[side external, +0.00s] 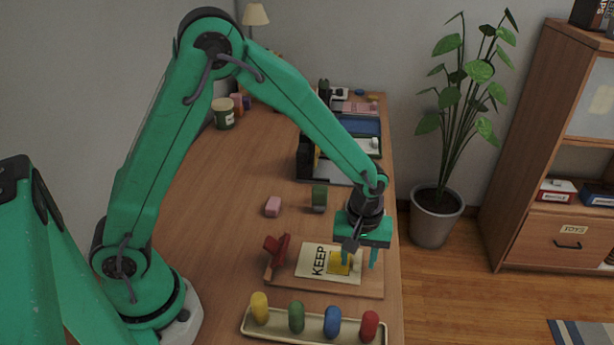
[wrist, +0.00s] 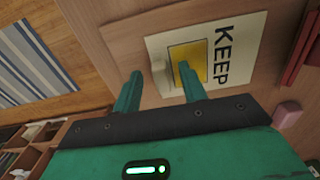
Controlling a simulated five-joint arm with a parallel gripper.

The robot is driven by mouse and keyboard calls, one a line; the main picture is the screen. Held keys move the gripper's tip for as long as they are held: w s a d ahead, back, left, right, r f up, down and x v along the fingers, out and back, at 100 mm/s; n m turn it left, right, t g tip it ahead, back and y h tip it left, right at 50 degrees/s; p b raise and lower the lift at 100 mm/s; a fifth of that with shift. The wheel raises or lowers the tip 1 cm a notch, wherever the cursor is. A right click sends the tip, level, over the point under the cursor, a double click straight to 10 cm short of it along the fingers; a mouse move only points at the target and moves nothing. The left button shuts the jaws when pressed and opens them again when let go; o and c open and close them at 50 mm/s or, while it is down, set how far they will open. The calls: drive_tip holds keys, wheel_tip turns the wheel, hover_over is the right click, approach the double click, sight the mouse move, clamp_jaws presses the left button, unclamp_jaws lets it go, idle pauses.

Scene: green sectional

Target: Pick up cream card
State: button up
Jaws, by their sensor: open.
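A flat cream sheet printed KEEP (side external: 308,260), with a yellow square on it, lies on a wooden board (side external: 374,287). The sheet (wrist: 245,45) also shows in the wrist view. A small, thin cream piece (wrist: 160,80) shows at the sheet's edge beside the yellow square, between my fingertips in the picture. I cannot tell whether this piece or the sheet is the cream card. My gripper (side external: 360,258) is open and points down over the board's right part. In the wrist view my gripper (wrist: 159,72) has its two green fingers apart, with nothing visibly clamped.
A red object (side external: 276,247) sits on the board's left side. A tray (side external: 290,338) with several coloured rounded pieces stands in front. A pink block (side external: 273,206) and a green block (side external: 319,198) stand behind. The table's right edge is close to my gripper.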

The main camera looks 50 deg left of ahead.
drive_tip(key=shift+f, duration=0.55)
clamp_jaws()
